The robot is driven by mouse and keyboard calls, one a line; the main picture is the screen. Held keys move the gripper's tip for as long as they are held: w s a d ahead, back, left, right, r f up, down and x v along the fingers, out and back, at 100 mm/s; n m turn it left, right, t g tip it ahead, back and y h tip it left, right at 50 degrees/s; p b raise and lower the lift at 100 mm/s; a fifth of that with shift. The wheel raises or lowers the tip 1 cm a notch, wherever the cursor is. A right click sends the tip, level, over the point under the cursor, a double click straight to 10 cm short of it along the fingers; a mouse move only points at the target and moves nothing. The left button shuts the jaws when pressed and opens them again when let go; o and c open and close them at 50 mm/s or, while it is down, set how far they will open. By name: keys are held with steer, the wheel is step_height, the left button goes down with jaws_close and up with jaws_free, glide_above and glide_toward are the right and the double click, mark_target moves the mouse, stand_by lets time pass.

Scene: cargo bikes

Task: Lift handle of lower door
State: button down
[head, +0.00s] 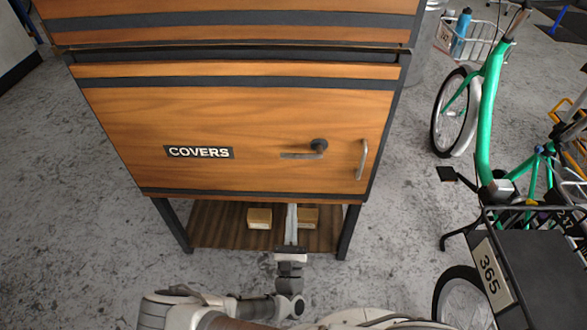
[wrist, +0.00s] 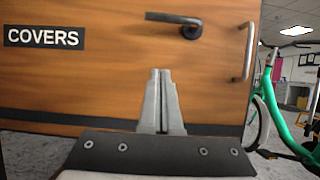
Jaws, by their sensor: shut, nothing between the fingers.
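The lower door (head: 240,125) is a wooden panel with a black sign reading COVERS (head: 199,152). Its dark lever handle (head: 318,146) lies horizontal, pointing left from a round pivot; it also shows in the wrist view (wrist: 188,22). A vertical silver pull bar (head: 362,160) is to the right of the lever, near the door's right edge. The door looks shut. My gripper (head: 292,208) is shut and empty, in front of the cabinet and below the lever in the picture. In the wrist view its fingers (wrist: 160,75) are together, below the lever and apart from it.
The cabinet stands on dark legs with a low wooden shelf (head: 222,225) holding small yellowish blocks (head: 259,218). A green cargo bike (head: 487,120) and a dark rack with a 365 plate (head: 493,273) stand to the right. Grey floor is clear to the left.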

steer(key=w+r+b, duration=0.1)
steer(key=w+r, duration=0.7)
steer(key=shift+d, duration=0.15)
steer(key=shift+w+r, duration=0.15)
steer(key=shift+r, duration=0.1)
stand_by(0.4)
steer(key=shift+r+m+h+p, duration=0.15)
steer(key=shift+m+h+p, duration=0.25)
steer(key=shift+m, duration=0.2)
